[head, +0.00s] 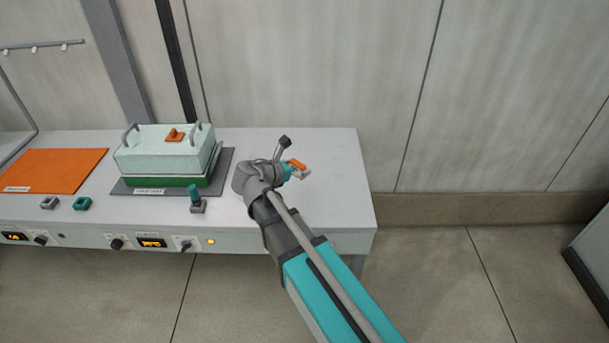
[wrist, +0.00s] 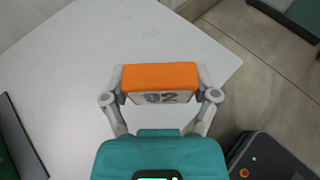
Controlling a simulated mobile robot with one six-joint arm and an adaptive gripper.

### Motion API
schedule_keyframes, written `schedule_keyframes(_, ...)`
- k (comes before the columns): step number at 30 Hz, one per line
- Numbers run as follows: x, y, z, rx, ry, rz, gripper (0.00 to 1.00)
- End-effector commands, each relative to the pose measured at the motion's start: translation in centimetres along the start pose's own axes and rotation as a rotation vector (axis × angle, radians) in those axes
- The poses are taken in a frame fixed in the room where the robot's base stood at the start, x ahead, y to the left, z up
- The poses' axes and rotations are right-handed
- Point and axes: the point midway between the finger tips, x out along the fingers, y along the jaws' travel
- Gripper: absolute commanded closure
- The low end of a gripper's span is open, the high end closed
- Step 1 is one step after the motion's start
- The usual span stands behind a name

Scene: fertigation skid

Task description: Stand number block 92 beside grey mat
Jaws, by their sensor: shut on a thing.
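The number block 92 (wrist: 160,82) has an orange top and a pale face with dark digits "92". In the wrist view it sits between the two fingers of my gripper (wrist: 161,97), which is shut on it. In the head view the block (head: 297,164) shows as a small orange piece at my gripper (head: 292,171), over the right part of the bench. I cannot tell whether it touches the bench top. The grey mat (head: 227,160) lies to the left of my gripper, under a box. A dark edge at the left of the wrist view may be this mat.
A pale green lidded box (head: 160,155) with handles stands on the grey mat. A teal-topped lever (head: 195,199) stands near the bench's front edge. An orange mat (head: 55,168) and two small pieces lie further left. The bench (head: 335,195) is clear around my gripper.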

Motion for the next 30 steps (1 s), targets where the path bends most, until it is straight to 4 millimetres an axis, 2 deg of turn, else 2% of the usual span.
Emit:
schedule_keyframes(1, -0.4, 1.3, -1.3, -0.001, 0.000, 0.001, 0.63)
schedule_keyframes(6, -2.8, 4.5, -4.3, 0.003, 0.000, -0.008, 0.63)
schedule_keyframes(13, -6.1, 7.5, -7.7, 0.008, -0.003, -0.021, 0.63)
schedule_keyframes(19, -7.4, 8.4, -8.7, 0.012, -0.005, -0.028, 0.63)
schedule_keyframes(30, -7.5, 8.4, -8.7, 0.013, -0.005, -0.029, 0.63)
